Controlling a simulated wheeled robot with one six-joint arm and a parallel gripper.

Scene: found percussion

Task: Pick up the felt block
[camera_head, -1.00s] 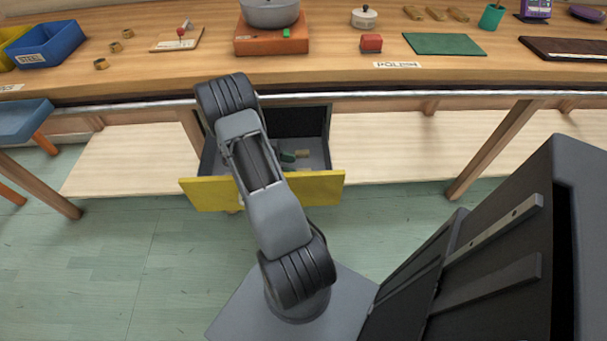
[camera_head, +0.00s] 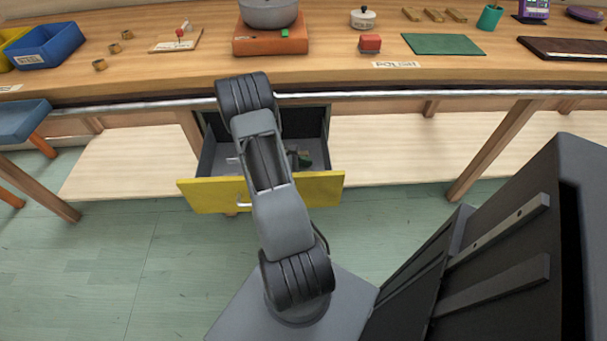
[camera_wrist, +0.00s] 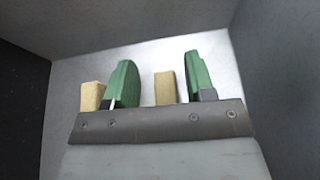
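My gripper (camera_wrist: 160,72) reaches into the open drawer in the wrist view. Its two green fingers stand apart, so it is open. A tan block (camera_wrist: 166,87) shows between the fingers, with a gap on each side. A second tan block (camera_wrist: 92,95) shows left of the left finger. One of these may be the felt block; I cannot tell which from the surface. The dark gripper body hides the lower ends of both blocks. In the head view my arm covers much of the drawer, and a green part of my gripper (camera_head: 304,160) shows at its right side.
The drawer's yellow front (camera_head: 320,188) is pulled out under the bench, and its dark walls (camera_wrist: 275,80) stand close around my gripper. The bench top (camera_head: 330,60) above carries an orange box (camera_head: 270,47), a green mat (camera_head: 443,44) and a red block (camera_head: 370,43).

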